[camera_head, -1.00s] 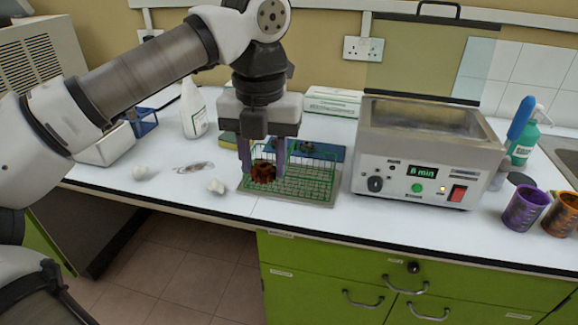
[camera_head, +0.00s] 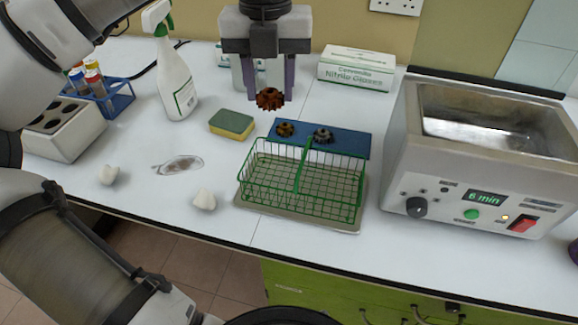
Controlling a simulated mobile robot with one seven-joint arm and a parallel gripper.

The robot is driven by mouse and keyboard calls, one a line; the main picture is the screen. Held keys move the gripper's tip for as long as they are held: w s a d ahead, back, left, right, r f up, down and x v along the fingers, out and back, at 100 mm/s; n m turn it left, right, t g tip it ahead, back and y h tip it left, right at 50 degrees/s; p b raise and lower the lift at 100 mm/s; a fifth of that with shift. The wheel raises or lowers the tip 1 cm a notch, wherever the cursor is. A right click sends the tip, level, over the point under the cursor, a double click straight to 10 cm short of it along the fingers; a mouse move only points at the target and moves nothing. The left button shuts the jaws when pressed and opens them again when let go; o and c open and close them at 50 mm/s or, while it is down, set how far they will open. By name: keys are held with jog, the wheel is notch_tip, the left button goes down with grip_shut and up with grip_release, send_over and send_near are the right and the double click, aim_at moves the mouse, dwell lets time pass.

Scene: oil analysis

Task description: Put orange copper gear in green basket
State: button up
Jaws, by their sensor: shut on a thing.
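My gripper (camera_head: 269,92) hangs at the top middle, pointing down, with an orange-brown copper gear (camera_head: 270,99) held between its fingertips. The gear is in the air, visually above and behind the blue mat. The green wire basket (camera_head: 299,187) stands in front on a grey-beige tray, split by a divider into two compartments. Both compartments look empty. On the blue mat (camera_head: 350,140) behind the basket lie a smaller golden-brown gear (camera_head: 285,129) and a dark grey gear (camera_head: 323,135).
A heated bath (camera_head: 470,180) stands at the right. A yellow-green sponge (camera_head: 232,124), spray bottle (camera_head: 175,75) and glove box (camera_head: 356,69) stand around the mat. Clear bench lies between sponge and basket.

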jog(key=p, duration=0.2)
send_near(275, 181)
notch_tip(275, 181, down, 5)
jog(key=shift+s+f, duration=0.1)
jog(key=shift+f, duration=0.4)
jog(key=shift+f+b, duration=0.25)
jog(key=shift+b, duration=0.2)
jog(key=o, duration=0.8)
jog(key=shift+r, duration=0.1)
jog(key=shift+r, duration=0.1)
notch_tip(275, 181, up, 12)
jog(key=shift+b, duration=0.3)
